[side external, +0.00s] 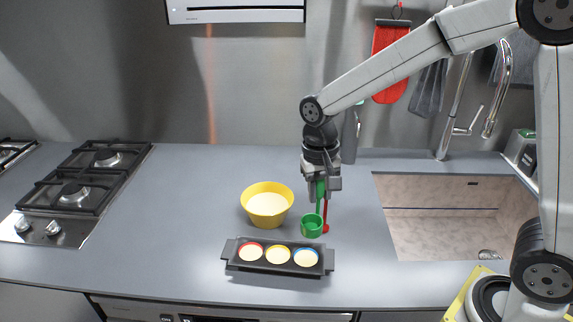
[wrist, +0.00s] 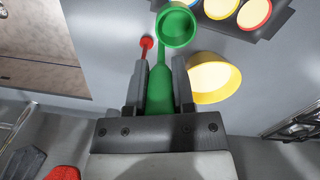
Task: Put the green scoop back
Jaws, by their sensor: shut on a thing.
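My gripper (side external: 321,187) points down over the counter and is shut on the upright handle of the green scoop (side external: 312,227). In the wrist view, the scoop's handle (wrist: 160,88) is between both fingers, and its round cup sticks out beyond them. The cup looks empty. In the side view it hangs between the yellow bowl (side external: 267,207) and a red utensil (side external: 326,228), just behind the dark tray (side external: 230,252). I cannot tell whether the cup touches the counter.
The tray holds red, yellow and blue-rimmed cups with cream-coloured contents; the bowl holds similar contents. The red utensil (wrist: 146,43) is close beside my gripper, partly hidden. A sink (side external: 455,225) is at right, a gas hob (side external: 75,195) at left. The counter left of the bowl is clear.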

